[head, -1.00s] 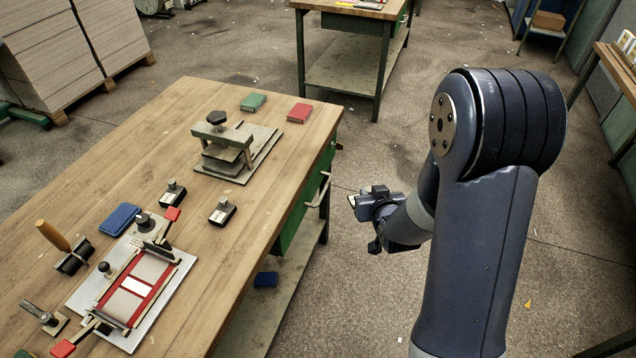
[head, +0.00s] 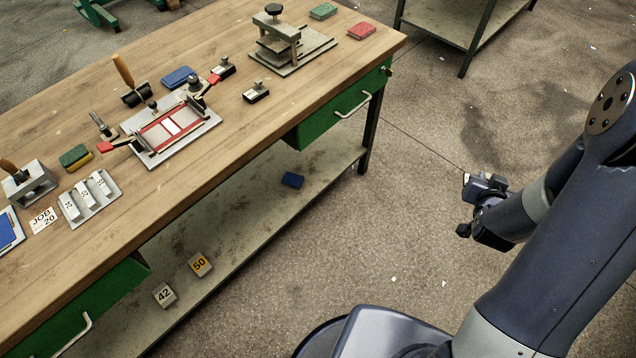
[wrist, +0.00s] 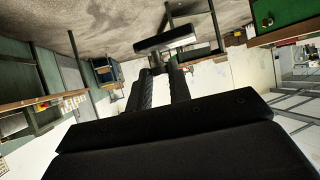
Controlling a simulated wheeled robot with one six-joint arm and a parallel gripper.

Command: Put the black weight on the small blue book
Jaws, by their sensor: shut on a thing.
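My gripper (head: 468,190) is out over the open floor, to the right of the workbench. It is shut on a black weight with a pale face (head: 466,179). In the wrist view the weight (wrist: 166,40) is a dark bar across the fingertips (wrist: 164,70). Another blue book or pad (head: 180,76) lies on the bench top. Two more black weights with pale labels, one left (head: 222,68) and one right (head: 256,94), stand on the top.
The wooden bench (head: 330,75) carries a clamping jig (head: 168,135), a small press (head: 285,40), a green book (head: 323,11) and a red book (head: 361,31). Blocks marked 42 (head: 164,295) and 50 (head: 200,264) are on the shelf. Floor between bench and arm is clear.

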